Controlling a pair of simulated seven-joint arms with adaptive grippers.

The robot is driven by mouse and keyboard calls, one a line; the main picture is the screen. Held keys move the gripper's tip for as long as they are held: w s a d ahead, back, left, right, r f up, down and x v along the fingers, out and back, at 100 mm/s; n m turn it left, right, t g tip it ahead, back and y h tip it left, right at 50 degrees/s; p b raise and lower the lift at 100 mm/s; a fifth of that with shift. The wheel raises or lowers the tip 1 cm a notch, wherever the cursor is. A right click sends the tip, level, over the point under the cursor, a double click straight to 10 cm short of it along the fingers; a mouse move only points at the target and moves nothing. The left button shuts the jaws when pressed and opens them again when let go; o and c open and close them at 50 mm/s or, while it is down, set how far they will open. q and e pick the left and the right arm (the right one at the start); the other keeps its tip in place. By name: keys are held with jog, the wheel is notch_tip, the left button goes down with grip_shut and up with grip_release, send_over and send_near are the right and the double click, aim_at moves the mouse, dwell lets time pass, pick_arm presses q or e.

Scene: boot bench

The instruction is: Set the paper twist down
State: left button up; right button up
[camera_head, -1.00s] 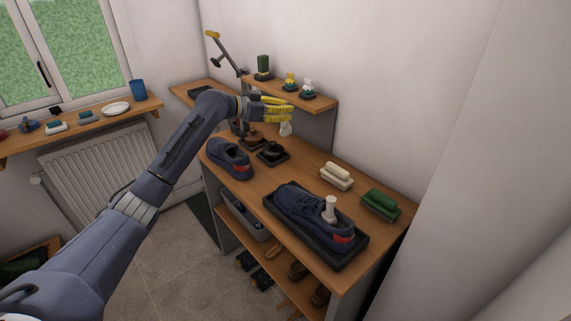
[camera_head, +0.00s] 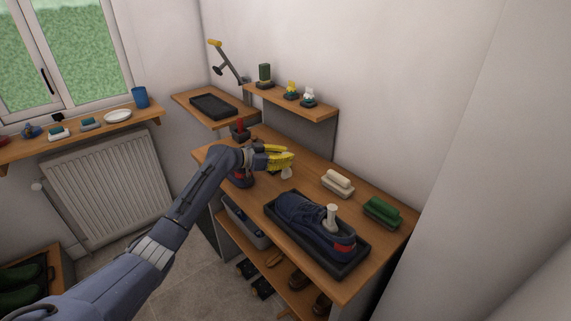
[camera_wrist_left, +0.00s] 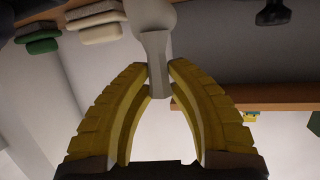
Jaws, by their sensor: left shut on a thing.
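My left gripper (camera_head: 280,160) has yellow fingers and is shut on the paper twist (camera_head: 286,173), a small white piece hanging below its fingertips over the bench top. In the left wrist view the twist (camera_wrist_left: 155,42) is pinched between the two yellow fingertips (camera_wrist_left: 158,78). Whether its lower end touches the bench cannot be told. The bench top (camera_head: 290,190) is wood. A navy shoe (camera_head: 302,214) lies in a black tray (camera_head: 325,268) with a white knobbed piece (camera_head: 331,216) standing in it. My right gripper is not in view.
A cream brush (camera_head: 338,182) and a green brush (camera_head: 382,210) lie at the bench's right back. A raised shelf (camera_head: 310,105) holds small items at the wall. A black tray (camera_head: 213,106) sits on the far side shelf. Bare wood shows left of the cream brush.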

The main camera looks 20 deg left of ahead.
pick_arm(q)
jog(key=shift+f, duration=1.4)
jog(key=shift+f, duration=0.1)
jog(key=o, duration=0.8)
jog(key=v, duration=1.2)
